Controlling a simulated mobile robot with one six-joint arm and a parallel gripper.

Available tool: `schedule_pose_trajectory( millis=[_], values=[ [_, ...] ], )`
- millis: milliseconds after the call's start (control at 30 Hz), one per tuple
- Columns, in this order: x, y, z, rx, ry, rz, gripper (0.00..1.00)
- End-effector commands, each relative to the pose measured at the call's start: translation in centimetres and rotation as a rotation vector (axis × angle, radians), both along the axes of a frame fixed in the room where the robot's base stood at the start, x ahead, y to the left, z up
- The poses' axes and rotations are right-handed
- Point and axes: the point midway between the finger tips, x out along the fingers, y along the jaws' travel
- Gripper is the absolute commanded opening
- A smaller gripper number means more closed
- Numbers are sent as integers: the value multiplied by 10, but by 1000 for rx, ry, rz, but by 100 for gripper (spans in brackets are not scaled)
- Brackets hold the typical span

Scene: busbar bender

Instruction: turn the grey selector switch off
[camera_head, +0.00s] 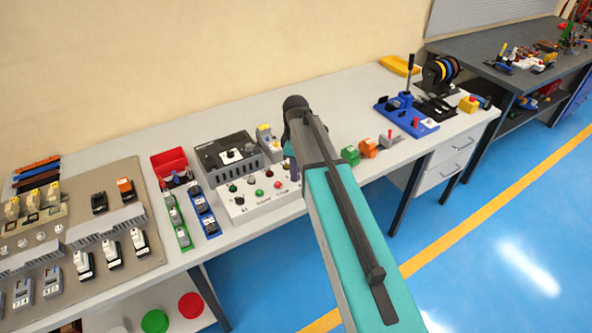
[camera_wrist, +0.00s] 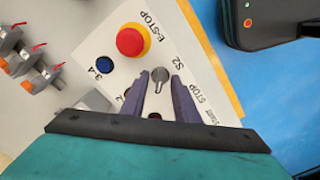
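The grey selector switch (camera_wrist: 160,76) is a small knob beside the label S2 on a white control panel (camera_wrist: 200,65) in the wrist view. Its narrow handle points toward the bottom of that view. My gripper (camera_wrist: 160,80) is open, its two purple-grey fingers spread with the knob showing between their tips. I see no clear contact, and the height gap is hard to judge. In the head view the panel (camera_head: 247,208) stands on the bench, and my arm covers its right end, hiding the switch. Part of a finger shows there beside the arm.
A red emergency stop button (camera_wrist: 132,40) on a yellow base and a blue button (camera_wrist: 104,65) sit close by on the panel. Grey parts with red levers (camera_wrist: 30,58) lie left. In the head view, a dark grey box (camera_head: 228,155) stands behind the panel.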

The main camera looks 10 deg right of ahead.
Motion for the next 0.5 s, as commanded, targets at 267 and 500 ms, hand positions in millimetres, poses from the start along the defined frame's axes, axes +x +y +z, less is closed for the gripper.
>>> schedule_pose_trajectory(
  millis=[267,500],
  values=[
    [0,0,0,0,1,-2,27],
    [0,-1,6,-1,0,-2,27]
  ],
)
